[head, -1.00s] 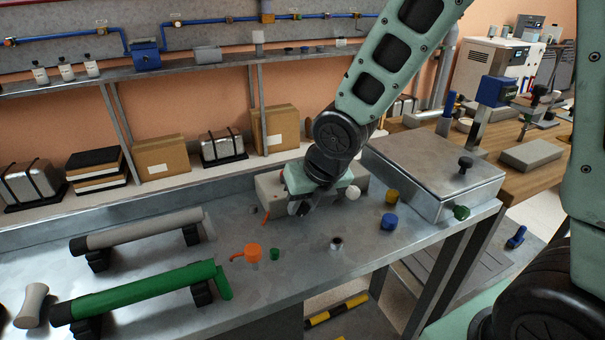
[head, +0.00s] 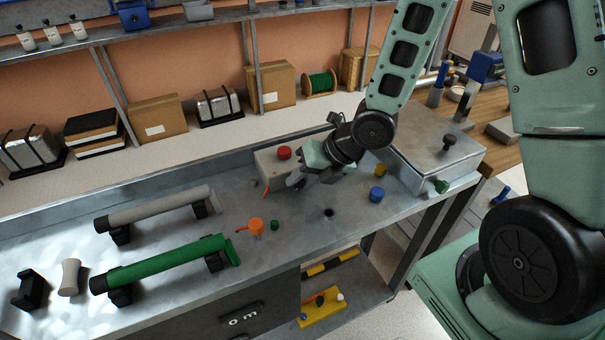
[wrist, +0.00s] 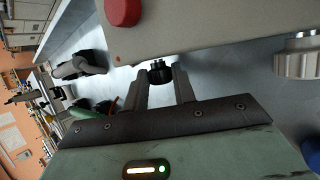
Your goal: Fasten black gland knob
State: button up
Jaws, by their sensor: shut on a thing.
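My gripper (head: 295,181) is low over the bench at the front of a beige box (head: 267,170) with a red button (head: 284,153) on top. In the wrist view, the gripper's fingers (wrist: 158,82) are shut on the black gland knob (wrist: 160,68). The knob is at the lower edge of the beige box (wrist: 205,25); whether it is seated there I cannot tell. A pale ribbed knob (wrist: 297,62) is at the box's right side in that view. In the head view, the gripper and wrist hide the black knob and part of the box.
An orange part (head: 256,226), a green cap (head: 275,225), a small dark piece (head: 328,213), a blue cap (head: 377,194) and a yellow cap (head: 381,170) stand on the bench. A metal box (head: 433,155) is right of my arm.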

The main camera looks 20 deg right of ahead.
dwell(0.4)
jog(key=o, duration=1)
jog(key=shift+f+b, duration=0.1)
jog(key=shift+b, duration=0.2)
jog(key=h+b, duration=0.2)
jog(key=b, duration=0.1)
jog(key=shift+a+f, duration=0.1)
jog(key=shift+a, duration=0.15)
jog(key=shift+n+h+b, duration=0.3)
jog(key=shift+h+b, duration=0.3)
jog(key=shift+b, duration=0.6)
jog(key=shift+a+h+b, duration=0.15)
jog(key=shift+h+b, duration=0.15)
jog(key=shift+b, duration=0.85)
jog(key=h+b, duration=0.1)
jog(key=b, duration=0.5)
jog(key=h+b, duration=0.2)
jog(key=b, duration=0.4)
jog(key=n+h+b, duration=0.1)
jog(key=b, duration=0.5)
jog(key=shift+a+h, duration=0.35)
jog(key=shift+h, duration=0.05)
